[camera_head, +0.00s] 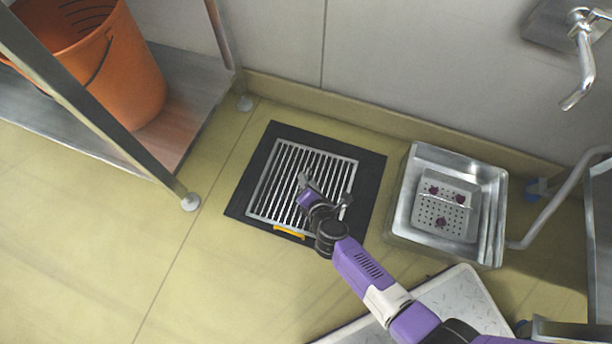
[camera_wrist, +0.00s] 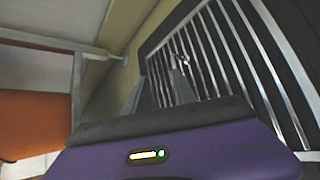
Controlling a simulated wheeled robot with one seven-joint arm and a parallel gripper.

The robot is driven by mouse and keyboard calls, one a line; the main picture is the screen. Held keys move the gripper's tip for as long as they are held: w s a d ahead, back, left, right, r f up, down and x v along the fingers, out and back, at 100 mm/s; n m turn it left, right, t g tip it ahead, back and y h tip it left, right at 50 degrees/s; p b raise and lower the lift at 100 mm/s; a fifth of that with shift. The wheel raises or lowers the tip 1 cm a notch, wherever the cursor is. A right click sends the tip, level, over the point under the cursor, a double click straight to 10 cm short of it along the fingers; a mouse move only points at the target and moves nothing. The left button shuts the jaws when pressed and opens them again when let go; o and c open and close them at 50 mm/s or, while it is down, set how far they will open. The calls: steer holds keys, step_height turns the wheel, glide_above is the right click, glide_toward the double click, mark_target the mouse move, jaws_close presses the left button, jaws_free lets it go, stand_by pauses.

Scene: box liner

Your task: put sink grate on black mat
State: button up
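The sink grate (camera_head: 285,180), a silver square frame with parallel bars, lies on the black mat (camera_head: 371,172) on the floor. Mat shows around the grate's visible edges. A yellow-orange piece (camera_head: 289,232) sits at its near edge. My gripper (camera_head: 325,190) is over the right part of the grate with its fingers spread and nothing seen between them; it hides the near right corner. In the wrist view, the fingers (camera_wrist: 160,85) point toward the grate bars (camera_wrist: 225,45). I cannot tell whether a fingertip touches the grate.
A steel basin (camera_head: 402,220) with a perforated tray (camera_head: 436,208) and dark red bits stands right of the mat. A white patterned panel (camera_head: 460,300) lies in front. An orange bucket (camera_head: 125,85) stands on a metal shelf at left. Floor left of the mat is clear.

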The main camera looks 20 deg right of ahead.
steer(key=p+v, duration=0.3)
steer(key=v, duration=0.6)
steer(key=shift+r, duration=0.2)
steer(key=shift+s, duration=0.15)
steer(key=s+d+r+m+t, duration=0.1)
steer(key=s+r+m, duration=0.6)
steer(key=r, duration=0.4)
steer(key=s+d+r+m+t+y, duration=0.1)
steer(key=s+d+r+m, duration=0.1)
steer(key=s+r+m, duration=0.6)
steer(key=s+d+r+m+t, duration=0.1)
steer(key=s+r+m, duration=0.7)
steer(key=r, duration=0.7)
steer(key=shift+d+r+m+t+y, duration=0.25)
steer(key=shift+r+m+t+y, duration=0.05)
steer(key=shift+r+y, duration=0.1)
